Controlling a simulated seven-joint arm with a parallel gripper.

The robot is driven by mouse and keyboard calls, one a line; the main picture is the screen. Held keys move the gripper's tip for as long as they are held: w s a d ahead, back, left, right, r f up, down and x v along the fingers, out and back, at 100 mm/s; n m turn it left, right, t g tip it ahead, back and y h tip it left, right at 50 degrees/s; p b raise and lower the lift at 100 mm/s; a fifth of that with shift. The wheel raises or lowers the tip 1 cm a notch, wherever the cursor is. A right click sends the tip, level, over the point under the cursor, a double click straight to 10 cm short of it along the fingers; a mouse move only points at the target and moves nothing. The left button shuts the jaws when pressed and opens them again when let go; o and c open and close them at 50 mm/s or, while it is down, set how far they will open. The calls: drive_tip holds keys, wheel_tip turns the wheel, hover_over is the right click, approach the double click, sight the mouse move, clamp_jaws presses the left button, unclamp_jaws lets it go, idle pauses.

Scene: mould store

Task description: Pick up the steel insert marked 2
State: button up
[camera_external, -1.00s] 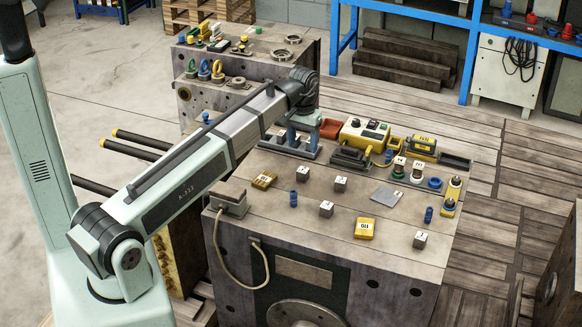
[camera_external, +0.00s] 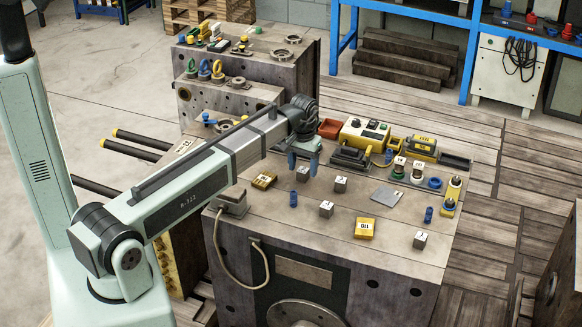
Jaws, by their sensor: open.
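Several small steel cubes with white marked faces stand on the worn top of the large mould block (camera_external: 270,215). One steel cube (camera_external: 303,175) is just below my gripper (camera_external: 303,168). Others are a cube (camera_external: 340,185) to its right, a cube (camera_external: 326,209) nearer the front and a cube (camera_external: 420,240) at the front right. The marks are too small to read, so I cannot tell which cube is marked 2. My gripper is open and empty, its blue fingers pointing down; I cannot tell whether they straddle the cube.
Yellow blocks (camera_external: 264,180) and (camera_external: 365,229), blue pins (camera_external: 293,199) and (camera_external: 428,215), and a flat grey plate (camera_external: 387,196) lie around the cubes. Bare surface lies between the pieces.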

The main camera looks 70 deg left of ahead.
wheel_tip(320, 180, down, 2)
clamp_jaws()
idle(0.7)
